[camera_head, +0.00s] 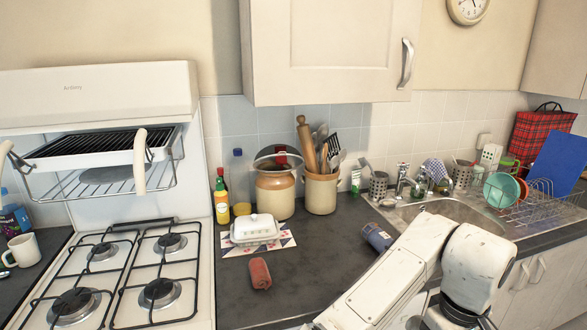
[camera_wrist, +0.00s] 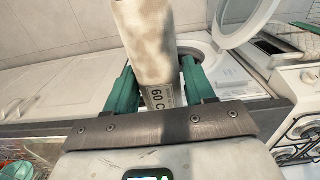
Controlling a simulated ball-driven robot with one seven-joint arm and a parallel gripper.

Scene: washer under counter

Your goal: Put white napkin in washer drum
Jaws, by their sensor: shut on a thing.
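The white napkin (camera_wrist: 148,40) shows in the wrist view as an off-white, blotchy roll with a printed tag reading "60 C". My gripper (camera_wrist: 159,82) has its two teal fingers on either side of the roll and is shut on it. The washer (camera_wrist: 232,82) is behind and to the right, with its round door (camera_wrist: 250,18) swung open. Part of the round opening shows beside the right finger; the napkin and finger hide the rest. The napkin is in front of the washer, and I cannot tell the gap.
White cabinet fronts (camera_wrist: 60,80) stand left of the washer, and the stove (camera_wrist: 297,80) stands right of it. The sink (camera_head: 450,208) is right.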

